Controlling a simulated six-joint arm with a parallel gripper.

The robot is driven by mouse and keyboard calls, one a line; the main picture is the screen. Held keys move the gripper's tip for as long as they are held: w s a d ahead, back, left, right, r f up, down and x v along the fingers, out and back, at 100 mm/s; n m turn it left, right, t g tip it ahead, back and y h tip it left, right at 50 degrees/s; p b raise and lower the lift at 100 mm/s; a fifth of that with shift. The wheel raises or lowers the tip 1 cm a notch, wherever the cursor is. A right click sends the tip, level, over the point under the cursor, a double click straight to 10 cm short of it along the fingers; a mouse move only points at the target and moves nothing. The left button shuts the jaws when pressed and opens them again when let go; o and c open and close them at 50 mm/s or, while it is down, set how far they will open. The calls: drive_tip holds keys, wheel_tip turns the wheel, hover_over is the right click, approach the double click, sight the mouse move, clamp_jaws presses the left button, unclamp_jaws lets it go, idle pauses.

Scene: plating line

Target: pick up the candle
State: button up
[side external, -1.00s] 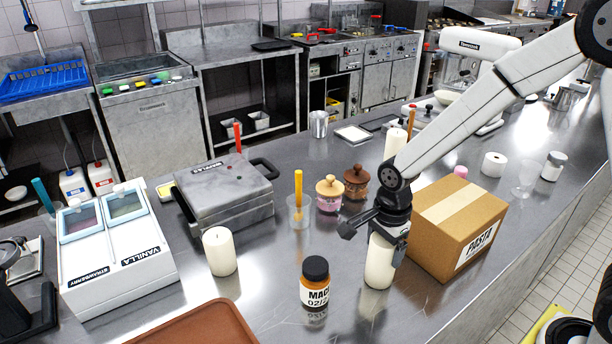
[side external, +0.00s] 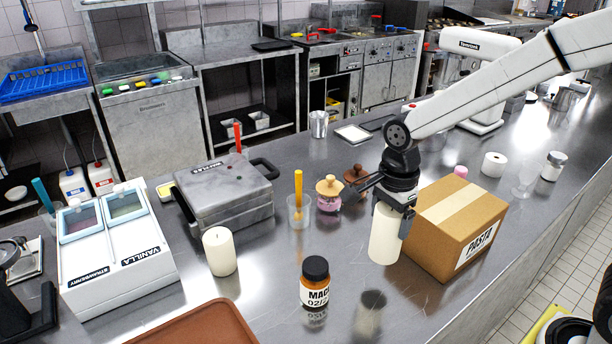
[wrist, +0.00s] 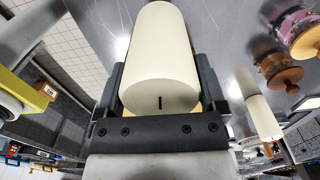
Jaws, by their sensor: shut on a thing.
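A cream pillar candle (side external: 384,238) is gripped upright and held above the steel counter, with its dark reflection below it. In the wrist view the candle (wrist: 160,50) lies between both jaws, its wick end toward the camera. My gripper (side external: 390,212) is shut around its upper part; the jaws also show in the wrist view (wrist: 160,88). A second cream candle (side external: 219,251) stands on the counter to the left. Another pale candle-like cylinder (wrist: 262,118) shows at the right of the wrist view.
A cardboard PASTA box (side external: 455,228) is close right of the held candle. A black-lidded amber jar (side external: 315,283) stands front left, near a brown tray (side external: 200,325). A jar with a wooden lid (side external: 329,194) and a cup (side external: 299,211) stand behind left.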

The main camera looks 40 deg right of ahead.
drive_tip(key=shift+r, duration=1.25)
